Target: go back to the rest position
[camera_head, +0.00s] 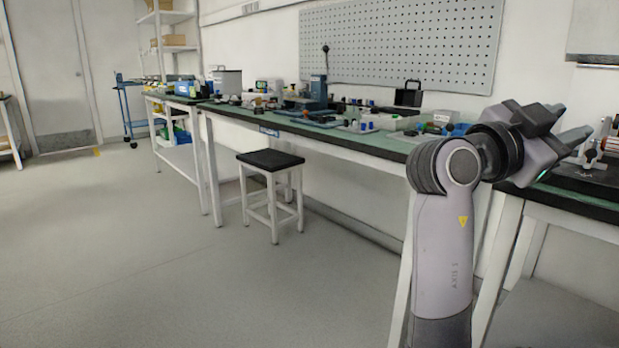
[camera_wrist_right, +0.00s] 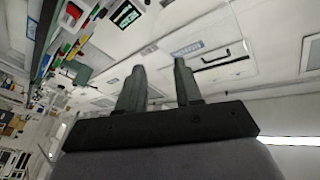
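My right arm rises at the right of the head view, in front of the workbench. My right gripper (camera_head: 574,120) is at its upper end, pointing right and away from the stool. In the right wrist view, the two dark fingers of my right gripper (camera_wrist_right: 159,66) stand apart with nothing between them, so it is open and empty. My left gripper is not in either view.
A long green-topped workbench (camera_head: 345,140) runs along the wall, crowded with tools and boxes. A black-topped stool (camera_head: 270,160) stands before it. A dark bench (camera_head: 570,195) lies close by my right arm. The grey floor (camera_head: 150,250) at left is clear.

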